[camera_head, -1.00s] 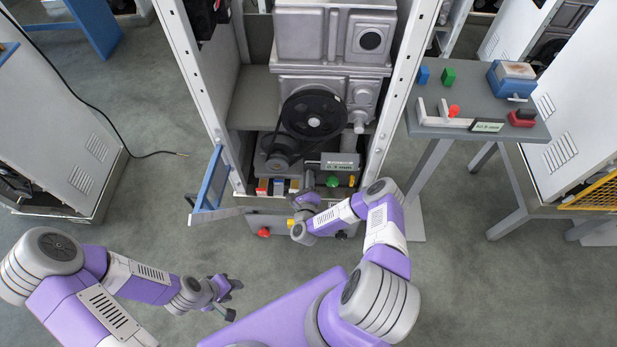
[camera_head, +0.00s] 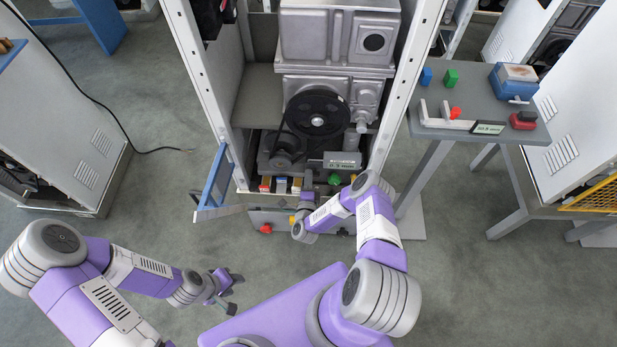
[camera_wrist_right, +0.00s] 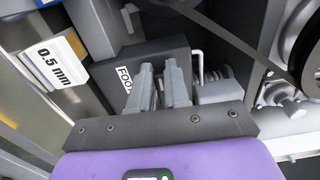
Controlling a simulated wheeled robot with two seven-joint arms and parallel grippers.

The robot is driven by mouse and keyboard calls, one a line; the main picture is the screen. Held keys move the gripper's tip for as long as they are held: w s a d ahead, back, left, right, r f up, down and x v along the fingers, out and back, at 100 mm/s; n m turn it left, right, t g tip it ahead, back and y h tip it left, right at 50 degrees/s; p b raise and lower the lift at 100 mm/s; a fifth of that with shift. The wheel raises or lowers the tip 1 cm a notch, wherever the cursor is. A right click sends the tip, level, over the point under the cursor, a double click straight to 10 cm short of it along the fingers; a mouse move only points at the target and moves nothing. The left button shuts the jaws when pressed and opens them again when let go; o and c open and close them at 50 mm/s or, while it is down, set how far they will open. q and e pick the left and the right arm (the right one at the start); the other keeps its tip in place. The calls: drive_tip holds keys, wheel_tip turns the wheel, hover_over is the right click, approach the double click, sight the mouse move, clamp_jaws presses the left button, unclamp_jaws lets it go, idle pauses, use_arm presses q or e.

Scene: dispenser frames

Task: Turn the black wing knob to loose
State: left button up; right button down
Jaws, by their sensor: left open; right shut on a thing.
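My right gripper (camera_head: 308,182) reaches into the low front of the open dispenser frame (camera_head: 210,85). In the right wrist view its two fingers (camera_wrist_right: 160,82) are close together in front of a dark block marked FOOT (camera_wrist_right: 124,78). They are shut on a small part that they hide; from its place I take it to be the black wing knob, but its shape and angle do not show. A bolt with a spring (camera_wrist_right: 217,82) lies just right of the fingers. My left gripper (camera_head: 230,288) is open and empty, over the floor at the lower left.
A green knob (camera_head: 335,179) and a grey label plate (camera_head: 341,164) are close to the right gripper. A red knob (camera_head: 266,228) is on the front below. A grey side table (camera_head: 470,90) holds small parts.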

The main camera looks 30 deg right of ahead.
drive_tip(key=shift+w+d+r, duration=0.1)
drive_tip(key=shift+d, duration=0.2)
drive_tip(key=c, duration=1.1)
unclamp_jaws()
drive_tip(key=shift+a, duration=0.15)
drive_tip(key=shift+s+a, duration=0.15)
drive_tip(key=shift+s, duration=0.15)
drive_tip(key=p+v, duration=0.2)
drive_tip(key=v, duration=0.4)
drive_tip(key=shift+s+a, duration=0.2)
drive_tip(key=shift+s, duration=0.1)
drive_tip(key=shift+n, duration=0.3)
